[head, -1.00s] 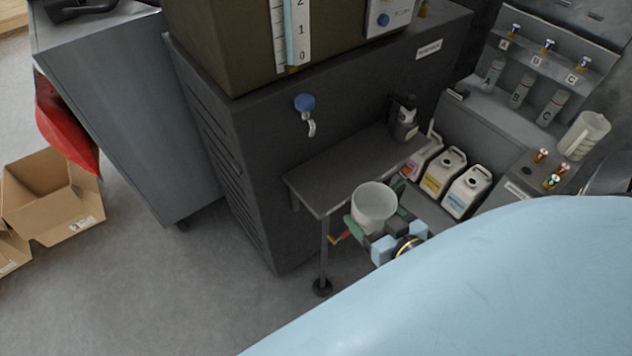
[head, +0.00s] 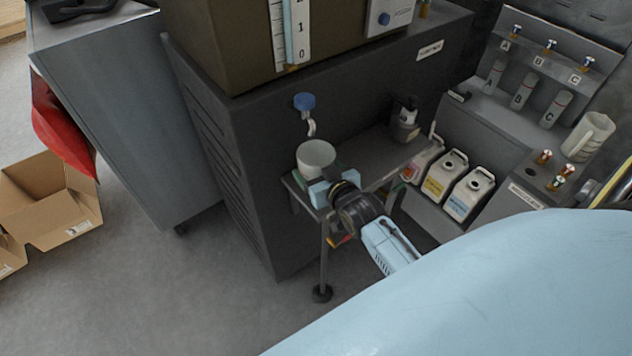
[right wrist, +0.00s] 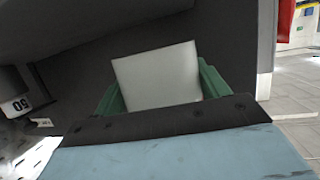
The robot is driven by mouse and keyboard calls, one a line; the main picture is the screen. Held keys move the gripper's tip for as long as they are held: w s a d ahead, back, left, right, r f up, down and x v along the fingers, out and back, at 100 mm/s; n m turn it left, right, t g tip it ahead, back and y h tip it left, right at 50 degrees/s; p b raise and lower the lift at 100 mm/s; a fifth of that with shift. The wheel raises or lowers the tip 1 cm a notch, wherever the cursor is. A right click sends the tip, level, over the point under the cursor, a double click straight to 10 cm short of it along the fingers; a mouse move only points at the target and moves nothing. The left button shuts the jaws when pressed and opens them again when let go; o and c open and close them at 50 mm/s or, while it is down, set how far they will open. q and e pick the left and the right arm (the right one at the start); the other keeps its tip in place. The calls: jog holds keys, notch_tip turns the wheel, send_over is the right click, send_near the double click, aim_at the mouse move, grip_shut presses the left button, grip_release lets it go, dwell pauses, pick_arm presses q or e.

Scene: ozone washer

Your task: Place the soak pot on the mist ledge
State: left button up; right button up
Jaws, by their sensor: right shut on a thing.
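The soak pot (head: 316,156) is a white, open-topped cup. My right gripper (head: 312,176) is shut on it, and the pot looks upright at the left end of a small grey shelf, the mist ledge (head: 362,158), under the blue-handled tap. I cannot tell whether its base touches the ledge. In the right wrist view the pot (right wrist: 157,76) sits between the green fingers (right wrist: 160,92). Its lower part is hidden by the gripper in the head view. My left gripper is not in view.
The blue-handled tap (head: 306,110) sticks out just above the pot. A dark device (head: 404,118) stands at the ledge's right end. White jugs (head: 440,176) stand to the right, and a beige pitcher (head: 588,136) is farther right. The middle of the ledge is clear.

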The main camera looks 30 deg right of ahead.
jog(key=shift+f, duration=0.35)
notch_tip(320, 180, down, 3)
jog(key=shift+r+b, duration=0.15)
jog(key=shift+b, duration=0.4)
jog(key=shift+w+f, duration=0.25)
jog(key=shift+f, duration=0.15)
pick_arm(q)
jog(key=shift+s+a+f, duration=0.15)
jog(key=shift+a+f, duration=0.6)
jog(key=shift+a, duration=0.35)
pick_arm(e)
jog(key=o, duration=0.6)
jog(key=shift+f, duration=0.15)
jog(key=o, duration=0.5)
jog(key=shift+c, duration=0.2)
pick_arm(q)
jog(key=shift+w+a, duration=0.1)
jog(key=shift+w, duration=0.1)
